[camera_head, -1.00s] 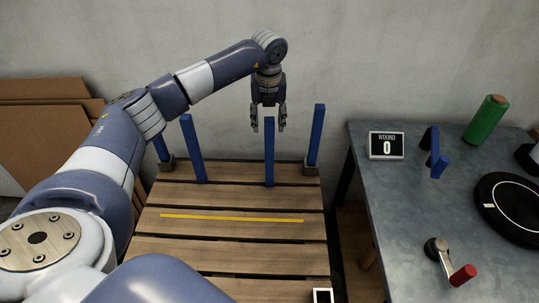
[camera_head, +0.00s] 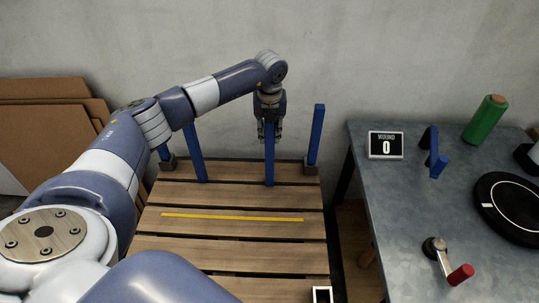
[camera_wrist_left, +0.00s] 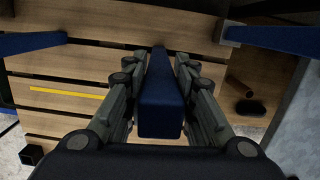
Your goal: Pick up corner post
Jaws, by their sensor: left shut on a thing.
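Several blue corner posts stand on or by the wooden pallet (camera_head: 230,233). My left gripper (camera_head: 269,136) is at the upper part of one upright post (camera_head: 269,165) near the pallet's back right, and it is shut on that post. In the left wrist view the post (camera_wrist_left: 162,100) runs between the two fingers, its top end near the camera. Another post (camera_head: 194,153) stands to the left. A post in a dark foot (camera_head: 315,135) stands at the back right corner, and one more (camera_head: 163,152) is at the back left. My right gripper is not in view.
A yellow strip (camera_head: 232,217) lies across the pallet. Cardboard sheets (camera_head: 50,140) lean at the left.

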